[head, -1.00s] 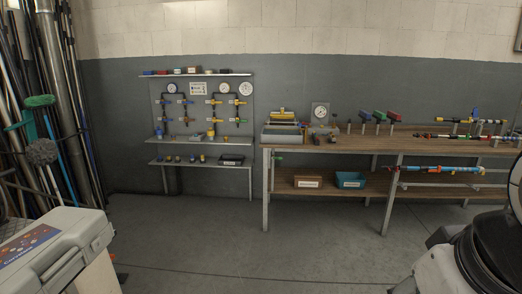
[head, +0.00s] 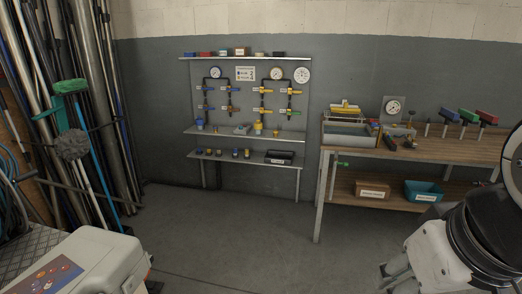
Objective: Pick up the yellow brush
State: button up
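A yellow object (head: 345,107), which looks like the yellow brush, lies on top of a grey bin (head: 349,136) at the left end of the wooden bench (head: 440,150). It is small in the head view, and its bristles cannot be made out. Part of my arm, white and black, fills the lower right corner, well in front of the bench. My gripper cannot be made out in this view. Nothing hides the yellow object.
Left of the bench, a wall rack (head: 245,132) carries gauges and valves. Brooms and poles, one with a green head (head: 71,86), lean at the left. A grey case (head: 85,262) stands at the front left. Between it and the bench, the floor (head: 235,240) is clear.

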aim_at(335, 111)
jog(key=i+z, duration=0.3)
jog(key=i, duration=0.6)
jog(key=i+j+z, duration=0.1)
jog(key=i+z, duration=0.25)
jog(key=i, duration=0.55)
jog(key=i+l, duration=0.15)
jog(key=i, duration=0.4)
jog(key=i+l, duration=0.2)
jog(key=i, duration=0.35)
jog(key=i+l+z, duration=0.1)
jog(key=i, duration=0.45)
jog(key=i+l+u, duration=0.15)
jog(key=i, duration=0.4)
jog(key=i+l+u, duration=0.15)
jog(key=i+l, duration=0.3)
